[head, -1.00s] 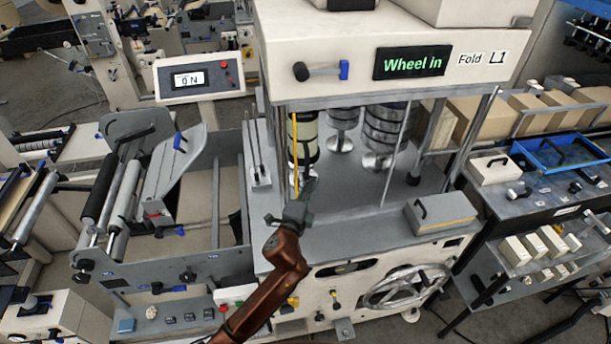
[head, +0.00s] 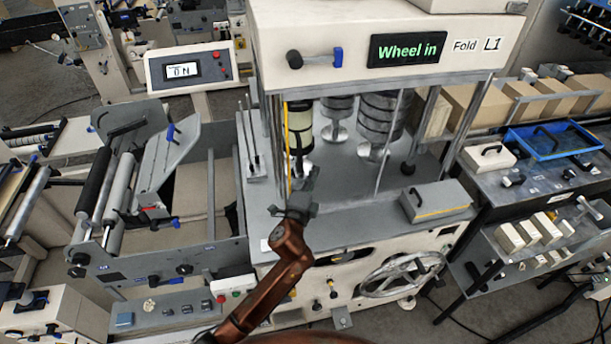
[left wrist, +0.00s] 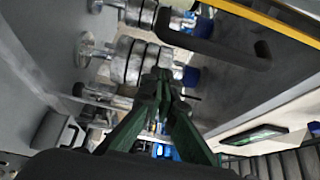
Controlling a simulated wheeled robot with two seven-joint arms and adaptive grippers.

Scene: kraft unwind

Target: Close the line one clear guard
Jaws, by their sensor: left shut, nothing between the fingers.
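The line one machine (head: 385,35) carries a "Fold L1" label and a lit "Wheel in" sign. A thin upright yellow edge (head: 287,150) stands at the left of its front opening and looks like the clear guard's edge. The pane itself is hard to see. In the left wrist view a black bar handle (left wrist: 212,42) and a yellow strip (left wrist: 280,22) lie close above the fingers. My left gripper (head: 306,182) is shut and empty, just right of the yellow edge, in front of the opening. It also shows in the left wrist view (left wrist: 160,82). I cannot tell whether it touches the guard. My right gripper is out of view.
Metal rollers (head: 378,120) stand inside the opening. A grey block with a handle (head: 436,201) sits on the machine's front ledge, right of my gripper. A handwheel (head: 400,275) is below. An "ON" display (head: 184,70) stands at the left.

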